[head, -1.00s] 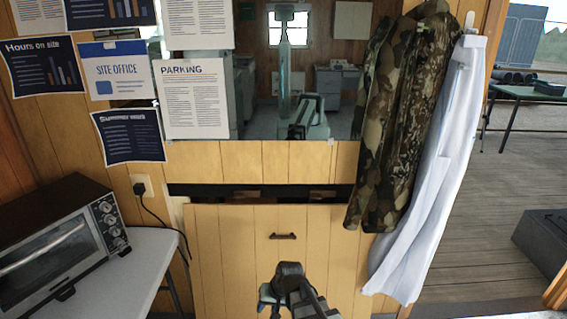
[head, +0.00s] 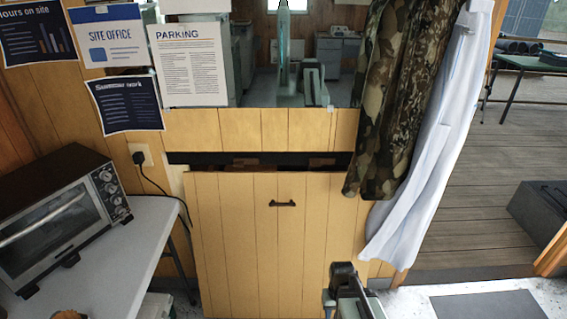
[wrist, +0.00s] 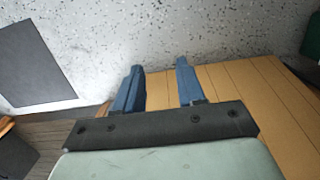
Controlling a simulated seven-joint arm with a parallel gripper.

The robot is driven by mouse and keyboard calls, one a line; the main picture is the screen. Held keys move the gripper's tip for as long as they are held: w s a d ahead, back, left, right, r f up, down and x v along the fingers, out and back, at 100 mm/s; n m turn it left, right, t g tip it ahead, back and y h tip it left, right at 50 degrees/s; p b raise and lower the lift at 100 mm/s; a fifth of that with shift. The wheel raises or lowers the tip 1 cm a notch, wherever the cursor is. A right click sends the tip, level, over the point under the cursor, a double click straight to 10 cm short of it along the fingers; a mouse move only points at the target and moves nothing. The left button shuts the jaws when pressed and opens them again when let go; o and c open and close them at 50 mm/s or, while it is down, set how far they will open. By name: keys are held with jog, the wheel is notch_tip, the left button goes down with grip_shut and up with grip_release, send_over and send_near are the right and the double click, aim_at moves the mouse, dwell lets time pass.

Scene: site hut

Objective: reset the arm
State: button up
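My gripper shows in the wrist view with two blue fingers (wrist: 160,68) spread apart and nothing between them. Speckled floor lies beyond the fingertips, and the wooden panel is to their right. In the head view, the dark and pale end of my arm (head: 348,288) is low in the picture, right of centre, in front of the panel's lower right edge. The fingers cannot be made out there.
A wooden panel (head: 240,240) with a dark handle has a dark gap above it. A camouflage jacket (head: 385,110) and white coat (head: 425,150) hang at right. A toaster oven (head: 60,215) stands on a table (head: 140,235) at left. The floor holds a grey mat (head: 490,307).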

jog(key=s+f+g, duration=0.2)
jog(key=s+f, duration=0.5)
jog(key=s, duration=0.5)
jog(key=s+f+g, duration=0.3)
jog(key=s+f, duration=0.5)
jog(key=s, duration=0.5)
jog(key=shift+s+f+g, duration=0.25)
jog(key=shift+g, duration=0.05)
